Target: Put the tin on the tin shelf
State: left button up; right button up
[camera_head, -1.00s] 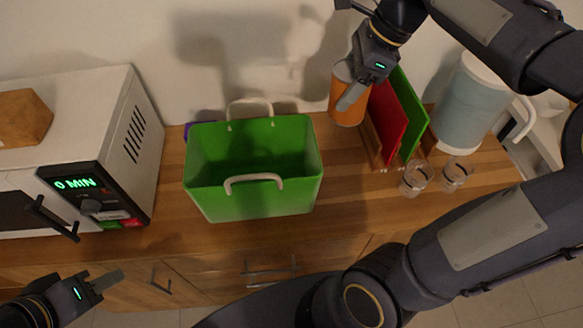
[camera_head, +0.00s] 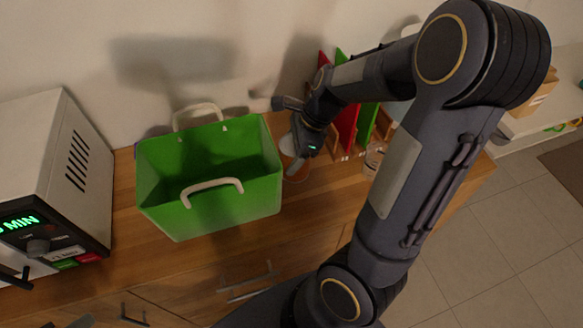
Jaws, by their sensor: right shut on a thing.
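I cannot tell whether the tin touches the counter. Only a grey fingertip of my left gripper (camera_head: 82,321) shows at the bottom left edge. I cannot make out a tin shelf for certain.
The green basket (camera_head: 245,198) with pale handles stands on the counter. A white microwave (camera_head: 85,175) is at left. Red (camera_head: 346,125) and green boards (camera_head: 366,122) stand behind my right arm, near a glass (camera_head: 373,161). A wooden box (camera_head: 538,92) sits on a pale surface at far right.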

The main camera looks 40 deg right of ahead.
jog(key=shift+f+b, duration=0.7)
jog(key=shift+f, duration=2)
jog(key=shift+f, duration=0.1)
jog(key=o, duration=1.3)
